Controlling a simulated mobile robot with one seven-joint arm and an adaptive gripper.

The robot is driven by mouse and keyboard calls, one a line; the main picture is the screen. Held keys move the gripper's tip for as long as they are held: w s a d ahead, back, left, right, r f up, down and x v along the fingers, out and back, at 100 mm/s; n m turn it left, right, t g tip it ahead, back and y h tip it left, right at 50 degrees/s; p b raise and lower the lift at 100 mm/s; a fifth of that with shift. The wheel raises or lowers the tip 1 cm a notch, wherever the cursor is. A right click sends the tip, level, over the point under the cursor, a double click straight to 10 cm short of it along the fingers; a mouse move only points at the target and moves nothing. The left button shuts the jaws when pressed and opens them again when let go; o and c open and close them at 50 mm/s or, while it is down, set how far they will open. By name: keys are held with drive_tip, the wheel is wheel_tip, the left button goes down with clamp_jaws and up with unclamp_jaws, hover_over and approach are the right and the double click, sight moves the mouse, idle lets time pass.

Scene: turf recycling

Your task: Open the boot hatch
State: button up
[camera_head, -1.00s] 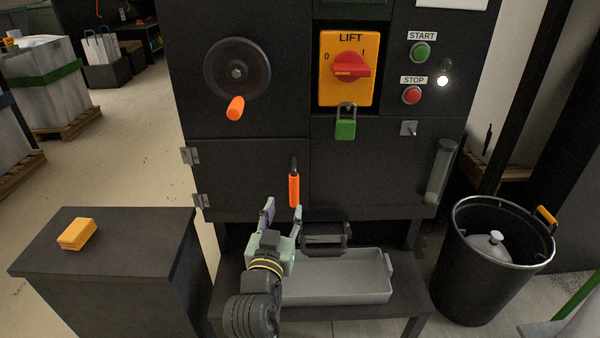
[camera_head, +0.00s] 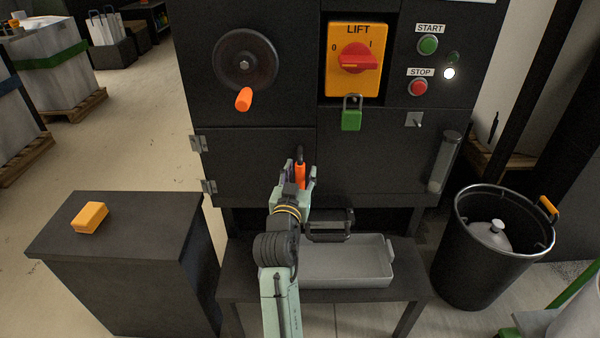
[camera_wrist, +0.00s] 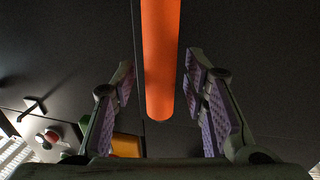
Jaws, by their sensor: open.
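The boot hatch (camera_head: 255,168) is the dark lower-left door of the machine, closed, with two hinges on its left edge. Its orange vertical handle (camera_head: 300,172) is near the hatch's right edge, its lower part hidden by my gripper in the head view. My gripper (camera_head: 300,172) is open in front of the handle. In the wrist view the orange handle (camera_wrist: 160,60) hangs between the two open fingers (camera_wrist: 163,108), with a gap on each side. I see no finger touching it.
Above are a handwheel (camera_head: 245,65), a yellow LIFT switch (camera_head: 356,60) and a green padlock (camera_head: 351,120). A grey tray (camera_head: 345,275) sits on a low bench under the hatch. A side cabinet (camera_head: 130,240) stands left, a black bin (camera_head: 490,265) right.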

clamp_jaws()
idle(0.4)
idle(0.4)
